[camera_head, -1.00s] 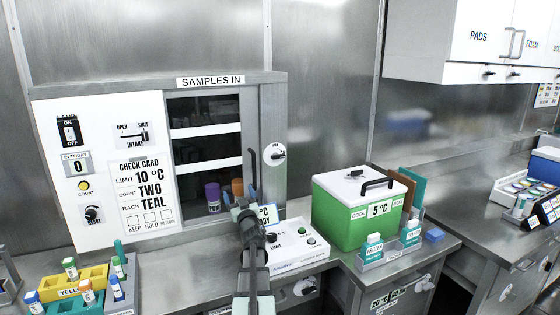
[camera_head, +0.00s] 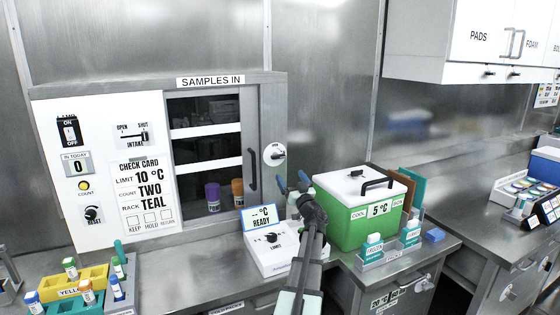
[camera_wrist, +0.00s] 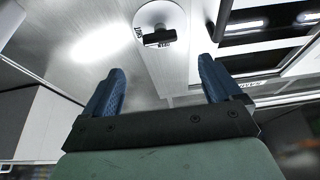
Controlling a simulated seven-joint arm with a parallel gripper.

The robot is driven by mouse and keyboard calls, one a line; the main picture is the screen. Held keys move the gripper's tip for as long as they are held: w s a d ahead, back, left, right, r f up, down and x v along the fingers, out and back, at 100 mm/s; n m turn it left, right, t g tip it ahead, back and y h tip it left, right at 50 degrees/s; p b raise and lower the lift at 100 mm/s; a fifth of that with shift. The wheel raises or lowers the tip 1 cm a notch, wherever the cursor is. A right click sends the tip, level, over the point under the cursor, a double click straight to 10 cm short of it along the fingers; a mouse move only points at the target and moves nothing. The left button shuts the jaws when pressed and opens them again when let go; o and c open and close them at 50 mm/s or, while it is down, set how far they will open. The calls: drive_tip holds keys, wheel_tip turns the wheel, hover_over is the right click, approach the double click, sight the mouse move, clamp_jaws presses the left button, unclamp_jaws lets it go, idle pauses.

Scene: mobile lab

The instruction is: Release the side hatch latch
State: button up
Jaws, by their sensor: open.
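The side hatch latch (camera_head: 275,154) is a round white plate with a dark turn knob on the frame just right of the samples hatch. It also shows in the wrist view (camera_wrist: 160,37), above and between my fingers. The hatch (camera_head: 206,150) has a glazed sliding door with a vertical dark handle. My gripper (camera_head: 293,185) is open and empty, with blue finger pads, a little below and right of the latch in the head view. In the wrist view my gripper (camera_wrist: 163,85) points toward the latch, apart from it.
A white instrument (camera_head: 270,243) reading READY stands below the latch, partly behind my arm. A green cool box (camera_head: 345,222) with a white lid stands close to the right of my gripper. Tube racks (camera_head: 80,285) stand at the left. The wall above the latch is clear.

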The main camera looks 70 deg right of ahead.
sight(279, 158)
drive_tip(key=x, duration=1.1)
drive_tip(key=shift+w+d+r, duration=0.1)
drive_tip(key=shift+d, duration=0.05)
drive_tip(key=c, duration=1)
drive_tip(key=shift+c, duration=0.2)
